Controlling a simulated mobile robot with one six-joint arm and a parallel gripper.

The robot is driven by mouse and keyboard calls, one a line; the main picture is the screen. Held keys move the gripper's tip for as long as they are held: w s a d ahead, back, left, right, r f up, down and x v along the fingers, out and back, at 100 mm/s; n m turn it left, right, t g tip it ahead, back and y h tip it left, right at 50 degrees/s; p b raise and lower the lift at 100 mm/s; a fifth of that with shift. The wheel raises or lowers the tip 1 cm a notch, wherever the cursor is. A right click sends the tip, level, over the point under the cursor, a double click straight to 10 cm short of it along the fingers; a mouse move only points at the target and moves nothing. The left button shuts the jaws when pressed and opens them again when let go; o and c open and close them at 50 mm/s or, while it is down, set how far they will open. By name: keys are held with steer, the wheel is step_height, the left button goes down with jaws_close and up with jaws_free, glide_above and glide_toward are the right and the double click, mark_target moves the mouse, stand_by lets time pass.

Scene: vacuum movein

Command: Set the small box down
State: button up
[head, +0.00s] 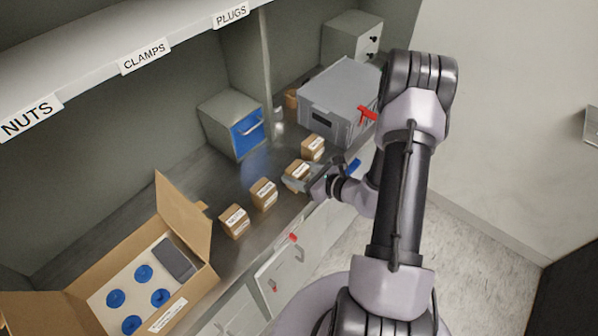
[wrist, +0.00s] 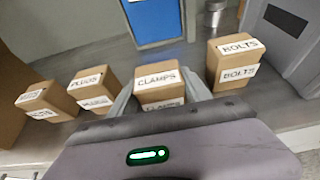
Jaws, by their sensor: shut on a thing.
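A small brown box labelled CLAMPS (wrist: 156,80) is between the two fingers of my gripper (wrist: 160,100) in the wrist view. In the head view this box (head: 297,168) is in line with the other small boxes, with my gripper (head: 298,181) shut on it from the front. It is upright and at or very near the grey worktop (head: 190,190). I cannot tell if its base touches, as the gripper hides its lower part.
A BOLTS box (wrist: 233,62) stands right of the held box, a PLUGS box (wrist: 94,90) and another box (wrist: 44,102) left. A blue-fronted cabinet (head: 232,122) and grey case (head: 338,100) stand behind. An open carton (head: 185,222) is at left.

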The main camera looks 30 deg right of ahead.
steer(key=shift+f, duration=0.2)
steer(key=o, duration=1.6)
steer(key=shift+w, duration=0.1)
